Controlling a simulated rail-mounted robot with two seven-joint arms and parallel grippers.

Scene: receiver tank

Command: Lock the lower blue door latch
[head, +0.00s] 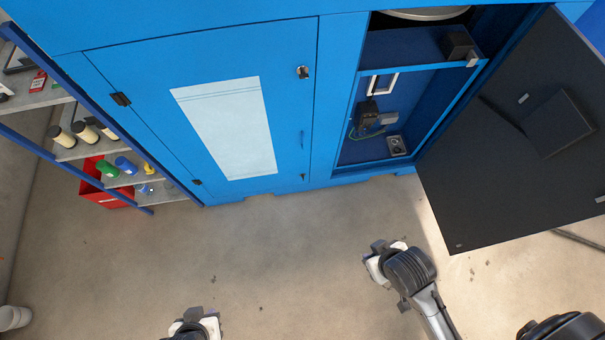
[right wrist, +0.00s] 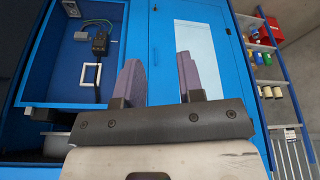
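The closed blue door (head: 140,95) carries a pale sheet (head: 228,125). Near its right edge, a small lower latch (head: 303,176) sits close to the door's bottom; its setting is too small to tell. My right gripper (head: 380,257) is in front of the cabinet, below and right of the lower latch. In the right wrist view its fingers (right wrist: 158,80) are apart and empty.
The open compartment (head: 365,150) holds a socket and cable. Its dark door (head: 530,130) swings out on the right, close to my right arm. A shelf rack (head: 110,175) with bottles and a red bin (head: 100,185) stands left. The floor before the blue door is clear.

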